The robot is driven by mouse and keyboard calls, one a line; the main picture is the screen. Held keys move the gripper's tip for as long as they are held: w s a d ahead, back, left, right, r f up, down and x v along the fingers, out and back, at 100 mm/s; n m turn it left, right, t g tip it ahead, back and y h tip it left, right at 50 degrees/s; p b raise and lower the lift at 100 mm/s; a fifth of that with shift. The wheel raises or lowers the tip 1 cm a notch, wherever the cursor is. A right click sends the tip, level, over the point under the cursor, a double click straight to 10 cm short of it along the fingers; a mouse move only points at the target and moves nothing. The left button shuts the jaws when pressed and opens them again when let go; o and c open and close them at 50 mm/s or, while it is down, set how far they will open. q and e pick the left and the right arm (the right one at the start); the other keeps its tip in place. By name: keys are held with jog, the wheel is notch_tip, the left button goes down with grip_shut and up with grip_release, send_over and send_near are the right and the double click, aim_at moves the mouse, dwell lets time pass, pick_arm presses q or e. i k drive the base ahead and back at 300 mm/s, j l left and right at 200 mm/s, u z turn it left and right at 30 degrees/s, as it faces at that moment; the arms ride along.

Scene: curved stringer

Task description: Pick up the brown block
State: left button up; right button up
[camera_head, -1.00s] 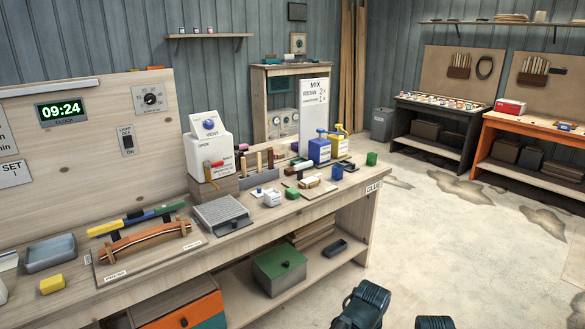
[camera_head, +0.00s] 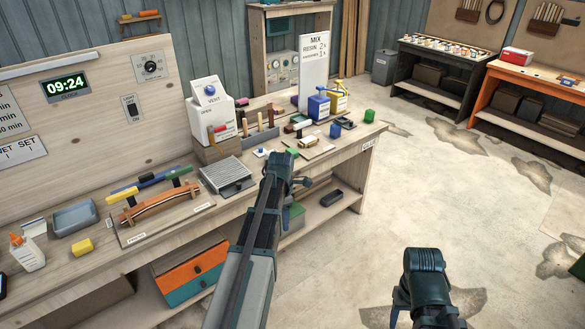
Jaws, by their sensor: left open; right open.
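Small blocks lie on the right half of the workbench (camera_head: 150,225). A small tan-brown block (camera_head: 308,141) lies on a flat board there; I cannot tell for sure that it is the brown block. My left gripper (camera_head: 290,168) is open, in front of the bench's front edge, apart from the blocks. Its arm hides part of the bench front and lower shelf. My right gripper (camera_head: 425,262) is open and empty over the floor, right of the bench.
A grey ridged box (camera_head: 226,174) and a curved wooden piece (camera_head: 160,204) are further left.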

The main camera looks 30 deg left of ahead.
aim_at(289, 129)
jog(key=i+j+u, duration=0.25)
jog(key=i, duration=1.3)
jog(key=i+u, duration=0.3)
jog(key=i, duration=1.3)
